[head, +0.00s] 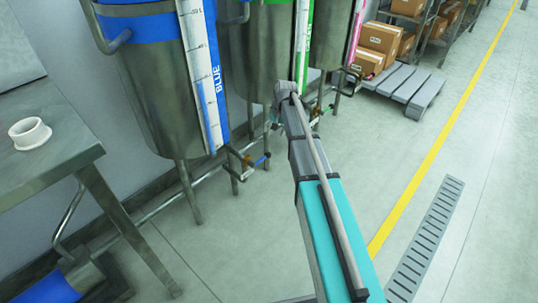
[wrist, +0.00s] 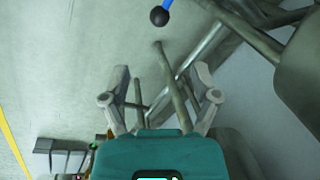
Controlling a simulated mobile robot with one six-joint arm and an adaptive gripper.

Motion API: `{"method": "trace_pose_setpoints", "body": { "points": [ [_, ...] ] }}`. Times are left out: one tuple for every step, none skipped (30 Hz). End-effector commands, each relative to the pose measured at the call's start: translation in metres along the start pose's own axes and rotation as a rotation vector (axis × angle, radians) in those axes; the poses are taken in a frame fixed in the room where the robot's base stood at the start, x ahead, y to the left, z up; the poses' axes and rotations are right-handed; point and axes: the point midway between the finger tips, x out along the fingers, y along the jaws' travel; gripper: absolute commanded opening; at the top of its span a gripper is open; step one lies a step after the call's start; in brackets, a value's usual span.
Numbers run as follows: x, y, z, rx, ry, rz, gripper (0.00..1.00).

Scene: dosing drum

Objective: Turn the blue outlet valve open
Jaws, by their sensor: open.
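The blue outlet valve sits on the pipe below the steel tank marked BLUE (head: 165,90) in the head view. Its blue lever (head: 262,160) is small there, close to the brass valve body (head: 246,161). In the wrist view the blue lever with a round black knob (wrist: 160,16) shows at the top edge, cut off by the frame. My gripper (wrist: 162,70) is open and empty, its two grey fingers spread apart. The knob lies beyond the fingertips and does not touch them. In the head view the fingers cannot be made out behind my arm.
A green-striped tank (head: 258,50) stands beside the blue one, with metal legs and pipes below both. A table (head: 45,165) with a white ring (head: 30,133) is at left. A pallet (head: 405,88) is at the back. The floor at right is clear, with a drain grate (head: 427,240).

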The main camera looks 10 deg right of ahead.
Motion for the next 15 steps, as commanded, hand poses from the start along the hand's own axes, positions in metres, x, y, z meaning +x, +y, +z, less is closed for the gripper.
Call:
{"method": "trace_pose_setpoints", "body": {
  "points": [
    [0.006,0.001,0.000,0.000,0.000,0.000,0.78],
    [0.008,0.001,0.000,0.000,0.000,0.000,0.78],
    [0.011,0.001,0.000,0.000,0.000,0.000,0.78],
    [0.013,0.001,0.000,0.000,0.000,0.000,0.78],
    [0.015,0.001,0.000,0.000,0.000,0.000,0.78],
    [0.018,0.001,0.000,0.000,0.000,0.000,0.78],
    [0.021,0.001,0.000,0.000,0.000,0.000,0.78],
    [0.023,0.001,0.000,0.000,0.000,0.000,0.78],
    [0.026,0.001,0.000,0.000,0.000,0.000,0.78],
    [0.029,0.001,0.000,0.000,0.000,0.000,0.78],
    [0.031,0.001,0.000,0.000,0.000,0.000,0.78],
    [0.034,0.001,0.000,0.000,0.000,0.000,0.78],
    [0.036,0.001,0.000,0.000,0.000,0.000,0.78],
    [0.039,0.001,0.000,0.000,0.000,0.000,0.78],
    [0.042,0.001,0.000,0.001,0.000,0.000,0.78]
  ]
}}
